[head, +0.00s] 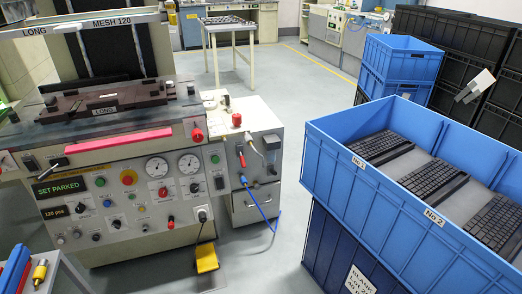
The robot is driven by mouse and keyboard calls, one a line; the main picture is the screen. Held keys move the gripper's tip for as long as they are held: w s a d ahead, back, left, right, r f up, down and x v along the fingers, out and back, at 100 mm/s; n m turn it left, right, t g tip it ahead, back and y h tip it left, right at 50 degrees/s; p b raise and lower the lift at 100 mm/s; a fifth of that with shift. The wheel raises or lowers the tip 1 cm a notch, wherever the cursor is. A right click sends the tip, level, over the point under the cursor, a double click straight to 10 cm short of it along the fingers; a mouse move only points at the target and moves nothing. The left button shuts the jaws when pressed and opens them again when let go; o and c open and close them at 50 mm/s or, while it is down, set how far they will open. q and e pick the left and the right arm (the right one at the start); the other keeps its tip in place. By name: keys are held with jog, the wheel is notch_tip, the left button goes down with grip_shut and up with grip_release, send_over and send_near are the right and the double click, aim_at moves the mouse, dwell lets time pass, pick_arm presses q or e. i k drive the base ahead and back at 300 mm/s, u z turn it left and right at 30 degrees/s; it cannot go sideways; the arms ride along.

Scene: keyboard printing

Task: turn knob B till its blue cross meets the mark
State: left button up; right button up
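The grey press's control panel (130,200) faces me at the left, with several small knobs. One red knob (163,192) and one black knob (194,188) sit below two round gauges. Their labels are too small to read, so I cannot tell which is knob B. No blue cross or mark can be made out.
A large blue crate (375,115) with keyboards fills the right. A side cabinet (250,205) with a blue hose adjoins the press. A yellow pedal (206,258) lies on the floor below. The grey floor between press and crate is mostly free.

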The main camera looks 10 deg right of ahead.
aim_at(197, 136)
jog(key=u, duration=1.05)
jog(key=i, duration=0.85)
jog(key=z, duration=0.1)
